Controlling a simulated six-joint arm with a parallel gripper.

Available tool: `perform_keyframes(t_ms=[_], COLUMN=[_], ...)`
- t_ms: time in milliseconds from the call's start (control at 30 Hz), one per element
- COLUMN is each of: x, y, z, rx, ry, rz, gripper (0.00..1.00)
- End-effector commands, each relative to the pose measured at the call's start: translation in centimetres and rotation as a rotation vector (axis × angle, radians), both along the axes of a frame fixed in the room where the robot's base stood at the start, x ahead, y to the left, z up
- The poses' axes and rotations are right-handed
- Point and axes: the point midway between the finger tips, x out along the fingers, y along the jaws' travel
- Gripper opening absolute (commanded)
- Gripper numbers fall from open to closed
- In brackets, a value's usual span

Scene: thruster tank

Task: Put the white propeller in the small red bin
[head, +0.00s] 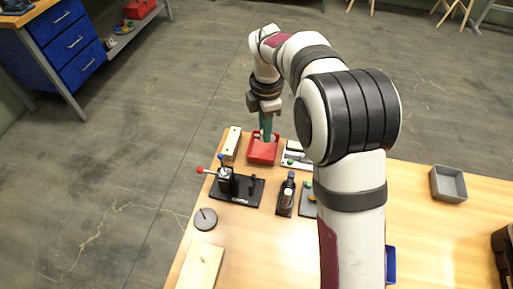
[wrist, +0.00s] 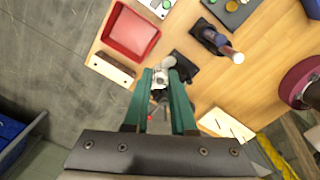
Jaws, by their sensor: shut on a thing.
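My gripper (head: 266,137) has green fingers pointing down. In the head view its fingertips overlap the back part of the small red bin (head: 262,153). In the wrist view the fingertips (wrist: 161,76) are shut on a small whitish part, which I take as the white propeller (wrist: 160,79). Its shape is hard to tell there, as the dark stand lies behind it. In the wrist view the red bin (wrist: 133,33) lies up and left of the fingertips, apart from them, and its visible floor is empty. My gripper's height above the bin is unclear.
A black stand (head: 238,188) with red and blue knobs stands in front of the bin. A pale wooden block (head: 232,143) lies left of it, a white board (head: 295,155) right. A dark bottle (head: 286,195) stands nearby. A grey bin (head: 449,184) sits far right.

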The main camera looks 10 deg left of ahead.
Motion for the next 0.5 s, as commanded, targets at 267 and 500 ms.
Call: perform_keyframes(t_ms=[267,500], x=[4.7,5.6], y=[-9.3,-4.9], z=[-3.5,-7.0], rx=[0.001,0.001], ry=[0.001,0.003], rz=[0.009,0.02], gripper=[0.0,0.0])
